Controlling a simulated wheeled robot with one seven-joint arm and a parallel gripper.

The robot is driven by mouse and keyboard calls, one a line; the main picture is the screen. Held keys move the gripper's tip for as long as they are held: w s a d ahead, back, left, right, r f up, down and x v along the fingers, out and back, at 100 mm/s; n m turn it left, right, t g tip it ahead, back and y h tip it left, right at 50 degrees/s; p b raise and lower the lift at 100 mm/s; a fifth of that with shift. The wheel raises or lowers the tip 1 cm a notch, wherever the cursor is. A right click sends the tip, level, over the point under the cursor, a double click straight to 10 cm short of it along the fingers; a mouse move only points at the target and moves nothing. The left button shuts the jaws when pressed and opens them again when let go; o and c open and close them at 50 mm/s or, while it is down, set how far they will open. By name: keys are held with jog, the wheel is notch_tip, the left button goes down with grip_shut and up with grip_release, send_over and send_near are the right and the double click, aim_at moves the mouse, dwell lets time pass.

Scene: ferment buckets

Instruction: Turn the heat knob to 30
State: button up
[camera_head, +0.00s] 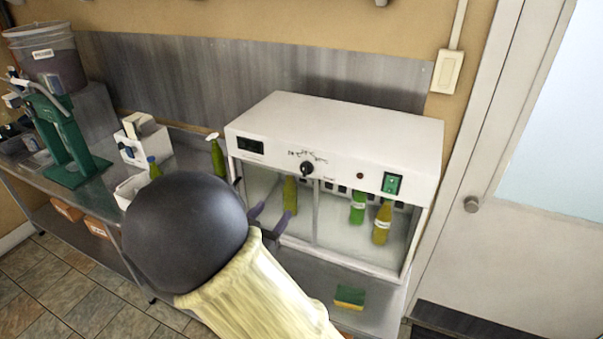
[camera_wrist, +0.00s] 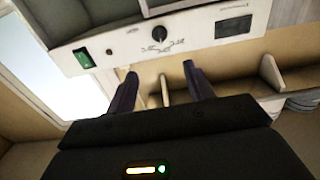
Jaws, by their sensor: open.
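The heat knob (camera_head: 307,169) is a small black dial on the white front panel of the heating cabinet (camera_head: 345,125), with printed temperature marks around its top. In the wrist view the knob (camera_wrist: 159,34) appears upside down, above and between my fingertips. The numbers are too small to read surely. My gripper (camera_head: 270,219) is open and empty, its two dark fingers apart, in front of the cabinet and below and left of the knob. The fingers (camera_wrist: 160,74) do not touch the knob. My arm hides part of the cabinet's lower left.
The panel also has a dark display (camera_head: 250,145), a red light (camera_head: 360,176) and a green switch (camera_head: 391,183). Bottles, including a green one (camera_head: 358,207) and a yellow one (camera_head: 382,222), stand inside. A spray bottle (camera_head: 217,155) stands left of the cabinet; a door (camera_head: 500,240) is right.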

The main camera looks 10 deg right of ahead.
aim_at(304, 171)
jog(key=p+x, duration=0.6)
jog(key=x, duration=1)
jog(key=shift+w+d, duration=0.35)
jog(key=shift+w, duration=0.1)
jog(key=shift+f, duration=0.1)
jog(key=shift+c, duration=0.2)
jog(key=c, duration=0.9)
